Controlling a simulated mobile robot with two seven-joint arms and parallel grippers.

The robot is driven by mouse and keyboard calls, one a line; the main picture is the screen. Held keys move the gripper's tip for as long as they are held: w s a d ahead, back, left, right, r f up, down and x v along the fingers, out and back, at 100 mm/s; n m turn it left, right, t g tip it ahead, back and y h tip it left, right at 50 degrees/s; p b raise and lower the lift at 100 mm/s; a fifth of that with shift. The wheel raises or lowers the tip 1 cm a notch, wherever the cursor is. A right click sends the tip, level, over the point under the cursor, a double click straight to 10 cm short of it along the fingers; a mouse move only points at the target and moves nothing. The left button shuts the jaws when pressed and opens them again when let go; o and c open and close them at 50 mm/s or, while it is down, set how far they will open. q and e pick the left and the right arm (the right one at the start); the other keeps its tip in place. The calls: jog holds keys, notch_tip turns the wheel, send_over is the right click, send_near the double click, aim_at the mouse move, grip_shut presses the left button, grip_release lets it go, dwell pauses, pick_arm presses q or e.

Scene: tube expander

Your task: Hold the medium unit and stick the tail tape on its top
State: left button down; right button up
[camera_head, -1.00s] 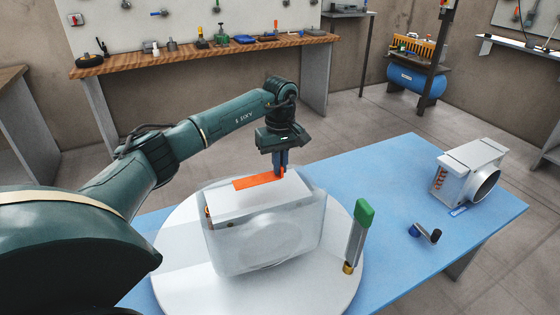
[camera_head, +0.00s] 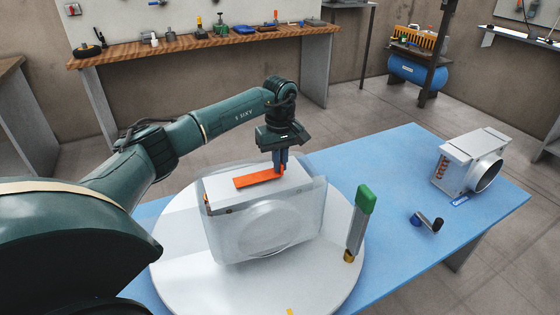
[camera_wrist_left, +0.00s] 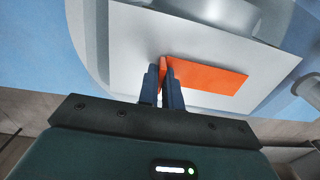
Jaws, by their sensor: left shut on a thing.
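The medium unit (camera_head: 228,203) is a pale box with a round port on its front, wrapped in a clear film or sleeve. It stands on a white round turntable (camera_head: 178,272). The orange tail tape (camera_head: 258,179) lies along the unit's top; it also shows in the left wrist view (camera_wrist_left: 215,78). My left gripper (camera_head: 281,172) points down above the far right part of the top. Its blue fingers (camera_wrist_left: 162,92) are shut on the tape's upright end. My right gripper is not in view.
A green-handled tool (camera_head: 360,222) stands at the turntable's right edge. A smaller grey unit with a round duct (camera_head: 468,163) and a small dark and blue part (camera_head: 426,222) sit on the blue table (camera_head: 400,175). A tool bench (camera_head: 200,52) stands behind.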

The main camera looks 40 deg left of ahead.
pick_arm(q)
jog(key=shift+f, duration=0.4)
dwell(0.5)
jog(key=c, duration=1.5)
grip_release()
notch_tip(320, 180, up, 13)
jog(key=b, duration=0.1)
jog(key=shift+r, duration=0.1)
